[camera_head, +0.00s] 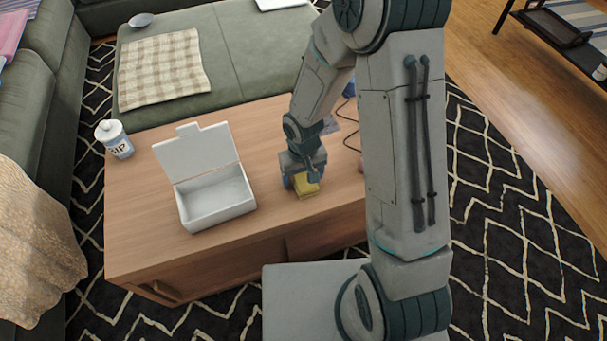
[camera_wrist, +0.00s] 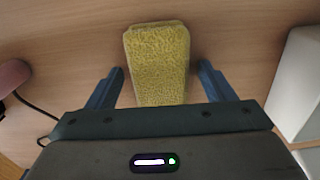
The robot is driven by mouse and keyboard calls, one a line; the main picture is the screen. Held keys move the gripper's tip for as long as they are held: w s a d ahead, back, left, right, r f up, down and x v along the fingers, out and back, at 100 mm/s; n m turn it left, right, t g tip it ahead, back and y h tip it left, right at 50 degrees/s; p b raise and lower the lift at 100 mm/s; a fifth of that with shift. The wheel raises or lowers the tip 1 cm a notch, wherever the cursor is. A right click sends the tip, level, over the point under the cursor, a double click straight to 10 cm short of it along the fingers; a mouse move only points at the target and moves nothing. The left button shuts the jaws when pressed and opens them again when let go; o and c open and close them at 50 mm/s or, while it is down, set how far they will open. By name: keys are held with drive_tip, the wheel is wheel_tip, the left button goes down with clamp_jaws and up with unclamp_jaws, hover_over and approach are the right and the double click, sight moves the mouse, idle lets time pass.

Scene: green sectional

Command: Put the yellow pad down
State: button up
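The yellow pad (camera_wrist: 158,62) lies between the two fingers of my gripper (camera_wrist: 160,88) in the wrist view. A gap shows between the pad and each finger, so my gripper is open around it. In the head view the pad (camera_head: 306,187) is at the wooden coffee table's top (camera_head: 275,222), right under my gripper (camera_head: 303,180). The pad appears to rest on the table, though its underside is hidden. My wrist hides part of it in the head view.
An open white box (camera_head: 218,200) with its lid up stands left of my gripper; its side (camera_wrist: 298,85) shows in the wrist view. A white cup (camera_head: 114,139) stands at the table's left end. A cable and a pinkish object (camera_wrist: 12,76) lie on the other side.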

sight(303, 175)
drive_tip(key=shift+r, duration=0.1)
wheel_tip(303, 175, up, 12)
drive_tip(key=p, duration=0.5)
drive_tip(key=s+d+r+m, duration=0.1)
drive_tip(key=s+d+r, duration=0.5)
drive_tip(key=r, duration=0.2)
drive_tip(key=s+d+r+m+t, duration=0.1)
drive_tip(key=s+d+r+m, duration=0.1)
drive_tip(key=s+d+r, duration=0.4)
wheel_tip(303, 175, up, 2)
drive_tip(key=shift+r, duration=0.1)
drive_tip(key=shift+w, duration=0.1)
wheel_tip(303, 175, up, 27)
drive_tip(key=t+p, duration=0.1)
drive_tip(key=p, duration=2.4)
drive_tip(key=shift+r+t, duration=0.2)
drive_tip(key=shift+t, duration=0.2)
